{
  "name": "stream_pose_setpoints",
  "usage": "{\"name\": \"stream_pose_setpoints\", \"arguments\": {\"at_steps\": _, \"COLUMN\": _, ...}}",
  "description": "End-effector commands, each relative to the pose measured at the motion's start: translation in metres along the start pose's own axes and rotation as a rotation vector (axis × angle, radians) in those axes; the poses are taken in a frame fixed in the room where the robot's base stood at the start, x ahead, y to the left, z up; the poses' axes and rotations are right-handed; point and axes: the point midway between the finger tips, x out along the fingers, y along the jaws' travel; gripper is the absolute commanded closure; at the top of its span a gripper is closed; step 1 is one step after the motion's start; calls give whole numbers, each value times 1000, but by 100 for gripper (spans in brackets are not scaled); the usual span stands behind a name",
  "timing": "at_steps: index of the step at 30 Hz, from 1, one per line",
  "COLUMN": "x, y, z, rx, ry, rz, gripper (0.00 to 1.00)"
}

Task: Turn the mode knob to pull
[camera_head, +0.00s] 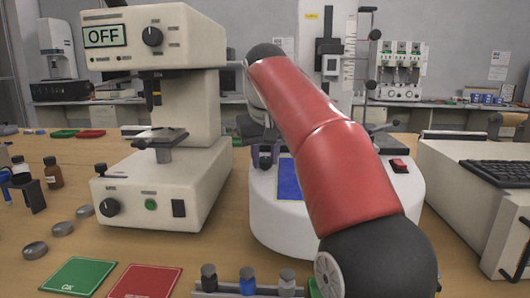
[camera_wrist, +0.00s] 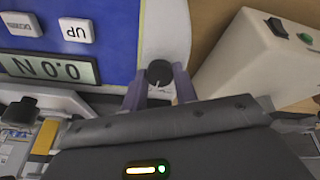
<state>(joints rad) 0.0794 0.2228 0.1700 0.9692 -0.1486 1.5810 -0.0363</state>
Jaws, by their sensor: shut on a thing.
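The black mode knob (camera_wrist: 158,73) is in the wrist view, on the white face beside a blue panel (camera_wrist: 85,20). A small light mark shows at its lower edge. My gripper (camera_wrist: 160,88) has one purple-grey finger on each side of the knob and is shut on it. The panel bears an UP button (camera_wrist: 76,30) and a display (camera_wrist: 50,68) reading 0.0 N. In the head view the white tester base (camera_head: 270,232) stands behind my red arm, with the blue panel (camera_head: 289,180) partly visible. My gripper (camera_head: 265,160) is at the panel's upper left; the knob is hidden there.
A cream instrument (camera_head: 190,100) with an OFF display stands close on the left. A white box (camera_head: 455,190) with a keyboard (camera_head: 495,172) is on the right. Green (camera_head: 78,277) and red (camera_head: 145,281) mats and a small bottle rack (camera_head: 248,291) lie in front.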

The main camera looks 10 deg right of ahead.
Motion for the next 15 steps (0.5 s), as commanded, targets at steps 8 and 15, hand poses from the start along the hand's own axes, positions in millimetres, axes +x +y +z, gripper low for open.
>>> {"name": "stream_pose_setpoints", "arguments": {"at_steps": 8, "x": -1, "y": 1, "z": 0, "rx": -261, "ry": 3, "rz": -24, "gripper": 94}}
{"name": "stream_pose_setpoints", "arguments": {"at_steps": 15, "x": -1, "y": 1, "z": -1, "rx": -467, "ry": 5, "rz": -43, "gripper": 94}}
